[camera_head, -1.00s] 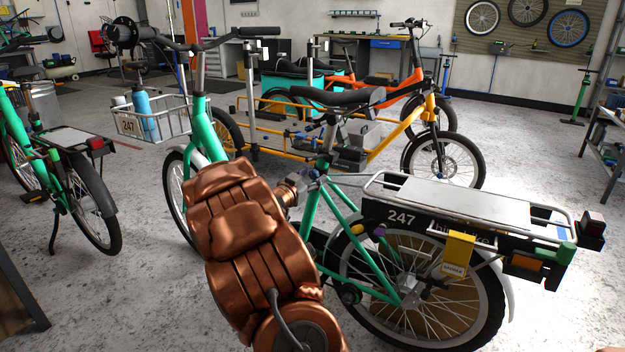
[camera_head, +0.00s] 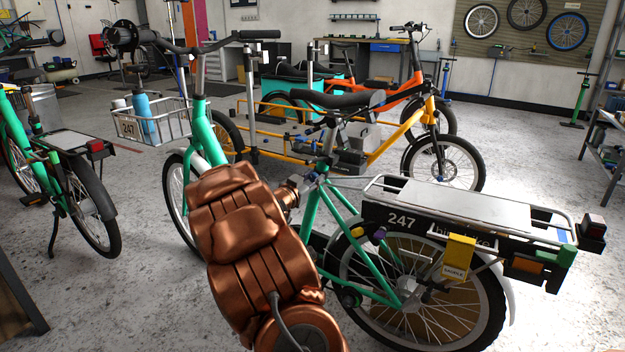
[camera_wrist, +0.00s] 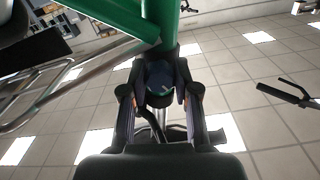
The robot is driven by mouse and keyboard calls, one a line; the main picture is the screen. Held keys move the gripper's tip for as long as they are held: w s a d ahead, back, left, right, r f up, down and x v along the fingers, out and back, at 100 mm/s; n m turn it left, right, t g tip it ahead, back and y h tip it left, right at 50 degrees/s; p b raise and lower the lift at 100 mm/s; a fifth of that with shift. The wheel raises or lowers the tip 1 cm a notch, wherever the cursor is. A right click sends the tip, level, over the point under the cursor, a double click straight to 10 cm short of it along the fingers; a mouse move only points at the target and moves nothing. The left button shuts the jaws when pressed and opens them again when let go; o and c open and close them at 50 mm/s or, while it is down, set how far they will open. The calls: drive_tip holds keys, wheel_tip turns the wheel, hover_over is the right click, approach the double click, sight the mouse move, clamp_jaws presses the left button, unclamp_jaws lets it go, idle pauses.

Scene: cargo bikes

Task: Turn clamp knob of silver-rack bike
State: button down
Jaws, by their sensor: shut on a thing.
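The silver-rack bike is a green bike with a silver rear rack (camera_head: 460,200) and the number 247. It stands in front of me, and its saddle (camera_head: 335,100) and seat tube are in clear view. In the wrist view, a dark blue rounded clamp knob (camera_wrist: 160,77) sits just under the green frame tube (camera_wrist: 118,14). My gripper (camera_wrist: 160,97) has one finger on each side of the knob and is shut on it. In the head view, my copper-coloured arm covers part of the frame and hides most of the gripper.
A second green bike (camera_head: 80,180) stands at the left. A yellow cargo bike (camera_head: 400,130) and an orange bike (camera_head: 400,88) stand close behind. A silver front basket (camera_head: 170,122) holds bottles. A shelf (camera_head: 609,150) is at the right edge, with open floor before it.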

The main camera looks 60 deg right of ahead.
drive_tip(key=shift+f+m+b, duration=0.1)
drive_tip(key=shift+m+b, duration=0.45)
drive_tip(key=shift+m, duration=1.75)
drive_tip(key=c, duration=0.9)
unclamp_jaws()
drive_tip(key=shift+o, duration=0.2)
drive_tip(key=shift+a, duration=0.1)
